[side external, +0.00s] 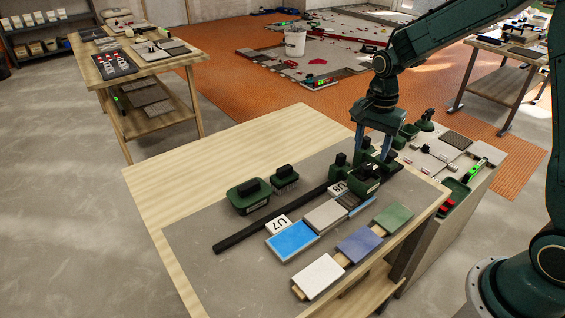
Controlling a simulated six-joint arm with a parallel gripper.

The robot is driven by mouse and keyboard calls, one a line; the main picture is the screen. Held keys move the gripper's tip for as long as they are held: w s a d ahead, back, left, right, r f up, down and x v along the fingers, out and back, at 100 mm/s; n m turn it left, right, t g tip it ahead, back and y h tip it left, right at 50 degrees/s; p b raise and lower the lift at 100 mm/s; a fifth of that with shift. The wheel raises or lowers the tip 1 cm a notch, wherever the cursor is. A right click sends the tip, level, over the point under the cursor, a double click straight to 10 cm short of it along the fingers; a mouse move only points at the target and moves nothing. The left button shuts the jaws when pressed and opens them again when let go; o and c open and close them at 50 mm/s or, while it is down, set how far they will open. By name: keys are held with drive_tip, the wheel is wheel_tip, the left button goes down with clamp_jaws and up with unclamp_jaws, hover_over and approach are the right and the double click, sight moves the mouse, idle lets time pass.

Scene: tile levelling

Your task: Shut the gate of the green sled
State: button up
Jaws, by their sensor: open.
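A green block-like body (364,183) with a dark top and a small pale label stands near the far right of the grey work board, beside the U8 tag; it looks like the green sled. Its gate is too small to make out. My gripper (373,153) points down just above and behind this body, with its two blue-grey fingers apart. I cannot tell whether they touch anything. Another green upright piece (340,167) stands just left of the fingers. The fingertips are partly hidden among these green parts.
A black rail (262,230) crosses the board (205,243). Green tools with black handles (248,196) stand behind it. A blue tile (291,241) and a grey tile (326,214) lie in front, then white (318,277), violet (358,245) and green (393,215) tiles. The wooden tabletop (190,165) at back left is clear.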

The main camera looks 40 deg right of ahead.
sight(367, 166)
drive_tip(key=shift+f, duration=2.55)
drive_tip(key=c, duration=1)
